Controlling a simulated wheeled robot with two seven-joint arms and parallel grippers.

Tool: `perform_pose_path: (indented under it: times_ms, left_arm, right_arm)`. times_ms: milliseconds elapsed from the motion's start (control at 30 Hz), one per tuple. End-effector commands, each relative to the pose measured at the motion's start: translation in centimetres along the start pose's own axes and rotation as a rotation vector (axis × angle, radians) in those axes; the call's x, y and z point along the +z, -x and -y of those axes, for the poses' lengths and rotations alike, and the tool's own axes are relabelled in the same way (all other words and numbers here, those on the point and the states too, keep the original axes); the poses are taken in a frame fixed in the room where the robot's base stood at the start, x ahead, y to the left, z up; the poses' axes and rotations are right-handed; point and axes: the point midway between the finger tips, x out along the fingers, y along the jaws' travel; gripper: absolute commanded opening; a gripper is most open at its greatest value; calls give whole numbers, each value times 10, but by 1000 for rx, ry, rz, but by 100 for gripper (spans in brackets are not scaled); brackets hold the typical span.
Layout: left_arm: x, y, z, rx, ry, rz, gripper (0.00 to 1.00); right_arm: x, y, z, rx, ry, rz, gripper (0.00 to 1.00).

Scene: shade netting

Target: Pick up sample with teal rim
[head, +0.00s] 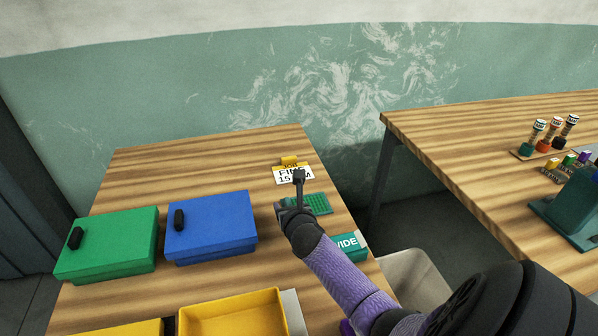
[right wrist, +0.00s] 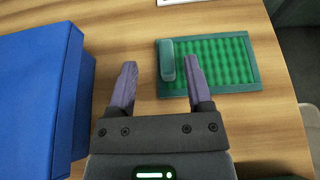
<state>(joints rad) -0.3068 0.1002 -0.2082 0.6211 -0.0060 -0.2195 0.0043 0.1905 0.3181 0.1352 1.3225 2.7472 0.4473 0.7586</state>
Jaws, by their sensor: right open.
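The sample with the teal rim (head: 318,203) is a flat green mesh panel lying on the near wooden table. In the right wrist view, the teal-rimmed sample (right wrist: 225,90) has a raised teal tab (right wrist: 167,60) at its left end. My right gripper (head: 298,178) is over the table beside the sample and partly covers its left end in the head view. In the right wrist view, my right gripper (right wrist: 159,72) is open, its fingers either side of the tab in the picture, the right finger closer. Contact cannot be told. My left gripper is not in view.
A blue box (head: 211,226) and a green box (head: 107,243) stand left of the sample. A white and yellow card (head: 283,179) lies behind it, a teal labelled box (head: 352,246) in front. A yellow tray (head: 230,318) is nearer. Another table (head: 460,140) stands right.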

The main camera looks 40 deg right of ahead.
Motion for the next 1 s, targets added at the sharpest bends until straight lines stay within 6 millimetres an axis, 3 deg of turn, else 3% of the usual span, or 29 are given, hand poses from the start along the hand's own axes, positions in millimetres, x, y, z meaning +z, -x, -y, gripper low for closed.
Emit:
perform_pose_path:
  times_ms: [100,200,467,767,1000]
  left_arm:
    - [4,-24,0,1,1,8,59]
    - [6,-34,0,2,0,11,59]
    - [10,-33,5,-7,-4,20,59]
    - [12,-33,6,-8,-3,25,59]
    - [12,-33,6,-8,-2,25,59]
  right_arm:
    - [-9,-28,7,-3,3,0,65]
    - [-8,-44,6,0,3,1,65]
    - [-2,-48,6,1,3,2,65]
    - [-2,-47,6,1,3,2,3]
    - [-3,-47,6,1,3,2,0]
